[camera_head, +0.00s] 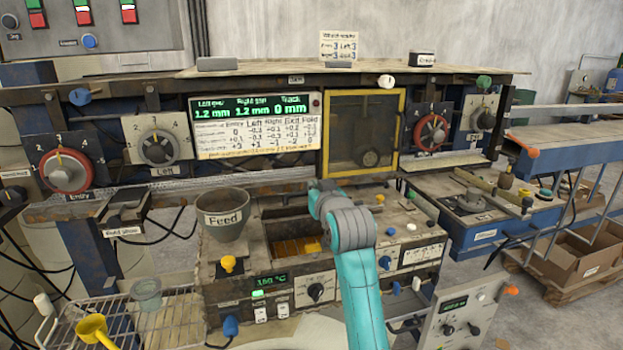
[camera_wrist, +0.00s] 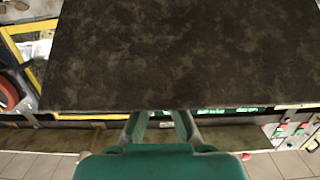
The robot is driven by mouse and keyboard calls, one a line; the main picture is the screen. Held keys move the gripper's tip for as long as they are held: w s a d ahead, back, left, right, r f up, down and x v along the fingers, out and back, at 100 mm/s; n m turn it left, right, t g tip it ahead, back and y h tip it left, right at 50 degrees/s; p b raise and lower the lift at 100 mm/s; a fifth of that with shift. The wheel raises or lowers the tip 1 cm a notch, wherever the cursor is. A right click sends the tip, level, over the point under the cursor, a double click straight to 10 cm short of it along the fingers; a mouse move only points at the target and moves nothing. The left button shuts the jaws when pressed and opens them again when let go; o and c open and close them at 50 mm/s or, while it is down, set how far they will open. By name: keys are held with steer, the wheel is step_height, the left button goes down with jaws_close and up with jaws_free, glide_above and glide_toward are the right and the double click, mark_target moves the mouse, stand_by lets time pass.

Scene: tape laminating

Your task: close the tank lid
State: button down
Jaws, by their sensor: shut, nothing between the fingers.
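In the wrist view a broad dark, mottled panel (camera_wrist: 180,55), which looks like the tank lid, fills most of the picture close to the camera. My gripper (camera_wrist: 160,115) is at the panel's near edge. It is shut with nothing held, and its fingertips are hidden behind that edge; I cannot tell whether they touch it. In the head view the tank (camera_head: 284,229) is open, with yellow-orange material (camera_head: 297,248) inside. My teal arm crosses in front of the tank's right side and hides my gripper's fingers there. The lid is hard to make out in that view.
The grey Feed cup (camera_head: 222,226) stands left of the tank opening. A yellow knob (camera_head: 228,263) and a control dial (camera_head: 316,291) are at the front. The yellow-framed window (camera_head: 362,133) and the display (camera_head: 254,115) stand behind. A wire rack (camera_head: 150,320) with a yellow scoop (camera_head: 94,329) is at left.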

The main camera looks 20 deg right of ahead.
steer(key=shift+s+f, duration=0.45)
steer(key=s+f, duration=0.4)
steer(key=f, duration=0.1)
steer(key=shift+f, duration=0.25)
steer(key=shift+s, duration=0.1)
